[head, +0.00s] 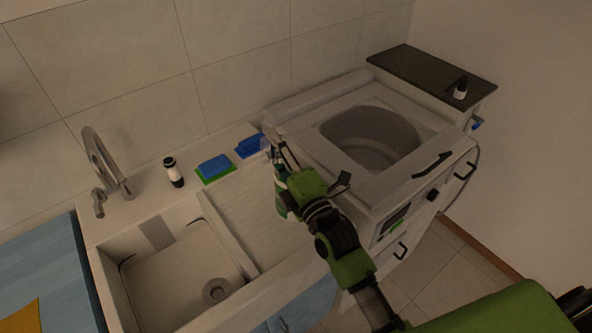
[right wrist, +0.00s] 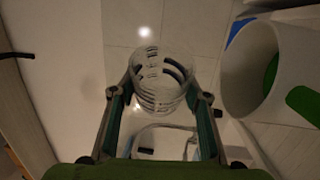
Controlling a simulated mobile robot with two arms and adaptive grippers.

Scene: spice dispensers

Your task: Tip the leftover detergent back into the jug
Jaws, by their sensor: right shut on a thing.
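My right gripper (head: 277,147) is over the counter between the sink and the open-topped machine. In the right wrist view its fingers (right wrist: 160,98) are shut on a clear ribbed cup (right wrist: 160,75), one finger on each side. The cup shows only faintly in the head view (head: 266,149); I cannot tell how much liquid it holds. The white and green jug (head: 281,199) stands on the counter, partly hidden by my gripper. In the right wrist view the jug's round mouth (right wrist: 250,68) is to the right of the cup, apart from it. My left gripper is not in view.
A sink (head: 190,270) with a faucet (head: 105,165) is at the left. Blue sponges (head: 214,165) and a dark-and-white bottle (head: 174,172) stand behind it. The open machine (head: 435,145) is close on the right. A small bottle (head: 461,88) stands on the dark top.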

